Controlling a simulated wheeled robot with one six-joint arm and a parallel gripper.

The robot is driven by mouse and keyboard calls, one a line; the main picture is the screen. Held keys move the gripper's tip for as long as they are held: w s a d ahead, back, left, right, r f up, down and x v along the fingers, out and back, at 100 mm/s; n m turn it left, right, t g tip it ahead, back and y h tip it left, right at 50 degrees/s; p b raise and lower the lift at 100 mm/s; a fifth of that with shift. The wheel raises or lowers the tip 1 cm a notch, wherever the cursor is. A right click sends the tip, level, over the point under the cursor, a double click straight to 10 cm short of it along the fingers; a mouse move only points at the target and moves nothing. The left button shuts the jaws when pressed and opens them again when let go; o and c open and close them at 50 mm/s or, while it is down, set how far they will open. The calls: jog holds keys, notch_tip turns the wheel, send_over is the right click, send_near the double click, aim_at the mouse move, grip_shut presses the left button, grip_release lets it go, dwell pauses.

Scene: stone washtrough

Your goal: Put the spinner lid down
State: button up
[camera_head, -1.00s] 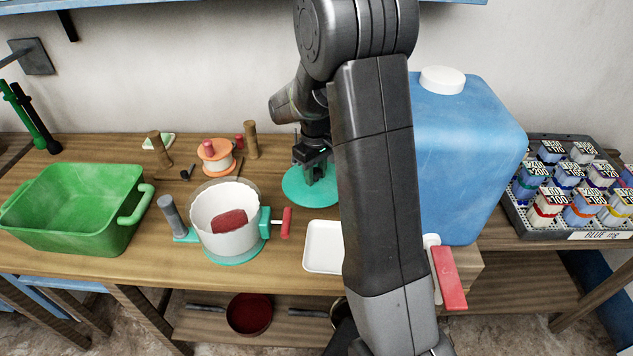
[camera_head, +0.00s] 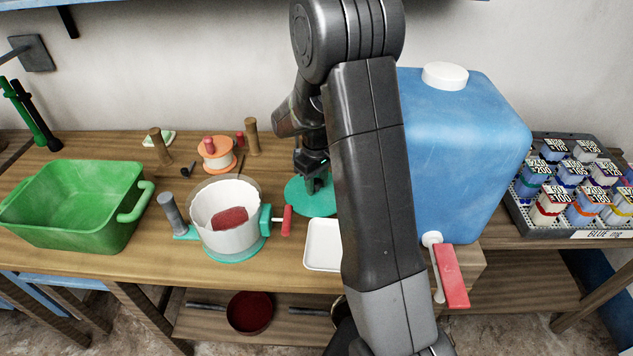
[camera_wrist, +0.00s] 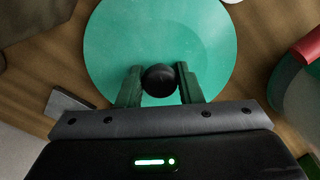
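The spinner lid (camera_head: 300,203) is a flat teal disc with a dark round knob. It is at the middle of the bench, behind the white tray and partly hidden by my arm. My gripper (camera_head: 316,184) is above its centre, pointing down. In the wrist view the lid (camera_wrist: 110,50) fills the top middle, and the fingers of my gripper (camera_wrist: 160,80) close on both sides of the black knob (camera_wrist: 160,76). The lid looks level and at or just above the bench top; I cannot tell if it touches. The spinner bowl (camera_head: 224,207), white with a teal base and red handle, stands open to the left.
A white tray (camera_head: 322,262) lies in front of the lid. A blue jug (camera_head: 465,150) with a red tap stands to the right. A green tub (camera_head: 72,236) is at far left. An orange-topped spool (camera_head: 215,153) and wooden pegs stand behind the bowl. A bottle rack (camera_head: 575,232) is far right.

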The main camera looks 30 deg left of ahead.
aim_at(316, 181)
jog(key=o, duration=0.3)
jog(key=shift+r+p, duration=0.4)
jog(key=shift+r, duration=0.2)
notch_tip(316, 181, up, 12)
notch_tip(316, 181, down, 13)
jog(key=shift+f+b, duration=0.2)
jog(key=shift+b, duration=0.3)
jog(key=shift+r+p, duration=0.35)
jog(key=shift+r, duration=0.1)
